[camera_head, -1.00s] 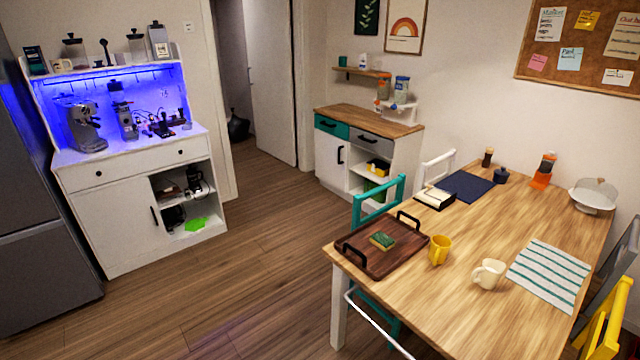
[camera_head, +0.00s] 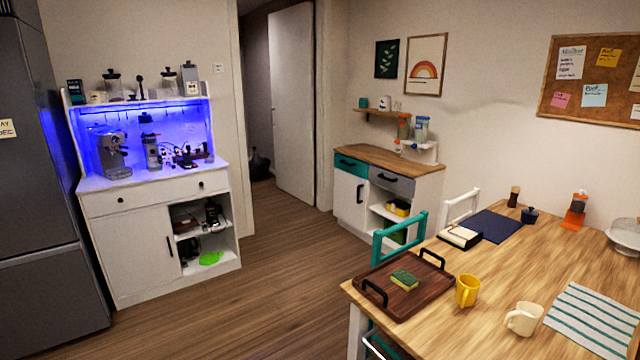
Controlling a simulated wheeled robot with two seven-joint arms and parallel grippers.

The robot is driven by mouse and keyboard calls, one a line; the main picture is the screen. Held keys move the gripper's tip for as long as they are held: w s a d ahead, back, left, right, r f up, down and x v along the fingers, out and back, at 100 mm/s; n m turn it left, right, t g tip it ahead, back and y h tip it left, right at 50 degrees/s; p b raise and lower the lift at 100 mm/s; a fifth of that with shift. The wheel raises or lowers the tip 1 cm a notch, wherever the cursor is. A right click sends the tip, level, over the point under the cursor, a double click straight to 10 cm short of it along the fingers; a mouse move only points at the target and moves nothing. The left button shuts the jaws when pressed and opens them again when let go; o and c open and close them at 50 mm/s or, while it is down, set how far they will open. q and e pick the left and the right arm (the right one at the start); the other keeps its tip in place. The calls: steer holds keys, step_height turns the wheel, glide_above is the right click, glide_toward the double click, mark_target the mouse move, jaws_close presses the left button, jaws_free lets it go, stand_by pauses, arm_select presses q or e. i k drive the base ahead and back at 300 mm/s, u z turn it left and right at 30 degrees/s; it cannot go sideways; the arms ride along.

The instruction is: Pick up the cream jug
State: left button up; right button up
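A cream-coloured jug (camera_head: 523,318) with a handle on its left side stands upright on the wooden dining table (camera_head: 455,290), near the front edge at the lower right. Nothing touches it and its top opening shows. A yellow mug (camera_head: 467,291) stands to its left. Neither of my grippers is in view.
A dark tray (camera_head: 375,278) with a green-yellow sponge (camera_head: 404,280) lies on the table's left corner. A striped cloth (camera_head: 592,322) lies right of the jug. A teal chair (camera_head: 416,228) stands behind the tray. Open floor (camera_head: 270,290) lies between the table and the espresso cabinet (camera_head: 130,246).

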mark_target(526, 316)
steer(key=z, duration=1.35)
